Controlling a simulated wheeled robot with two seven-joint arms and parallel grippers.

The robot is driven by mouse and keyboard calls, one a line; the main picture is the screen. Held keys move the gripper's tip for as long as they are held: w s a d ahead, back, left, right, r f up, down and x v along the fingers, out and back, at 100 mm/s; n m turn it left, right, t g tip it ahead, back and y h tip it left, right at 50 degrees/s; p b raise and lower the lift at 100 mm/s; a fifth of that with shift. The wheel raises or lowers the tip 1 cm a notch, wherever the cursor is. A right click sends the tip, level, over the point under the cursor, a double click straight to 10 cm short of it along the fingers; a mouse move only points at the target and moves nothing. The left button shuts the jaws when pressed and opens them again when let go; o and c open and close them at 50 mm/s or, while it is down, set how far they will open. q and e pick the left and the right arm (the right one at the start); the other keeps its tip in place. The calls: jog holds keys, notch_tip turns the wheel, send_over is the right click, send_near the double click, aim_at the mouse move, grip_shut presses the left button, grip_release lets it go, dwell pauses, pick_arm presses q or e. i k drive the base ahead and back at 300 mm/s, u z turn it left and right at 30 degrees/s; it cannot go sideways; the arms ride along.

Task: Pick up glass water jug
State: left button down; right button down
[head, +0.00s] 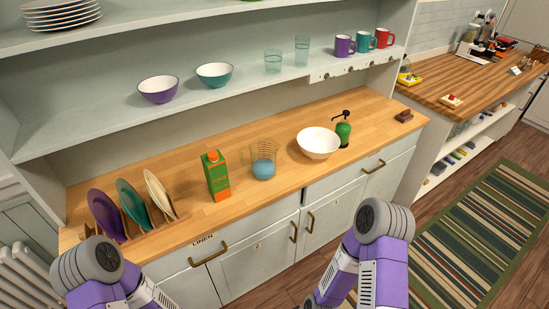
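The glass water jug (263,164) stands upright on the wooden counter in the head view, right of a green carton. It is clear, with blue in its lower part that looks like water. My two purple and grey arms show at the bottom of the view, one at the left and one right of the middle. Both are well in front of the counter and apart from the jug. No gripper fingers can be made out.
A green and orange carton (216,176) stands left of the jug, and a white bowl (318,143) right of it. Behind the bowl is a green grinder-like item (343,132). A plate rack (152,223) is at left. A shelf (230,91) with bowls, glasses and mugs overhangs the counter.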

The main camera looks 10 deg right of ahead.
aim_at(263, 150)
jog(key=z, duration=1.55)
jog(key=i, duration=1.6)
jog(key=u, duration=2.95)
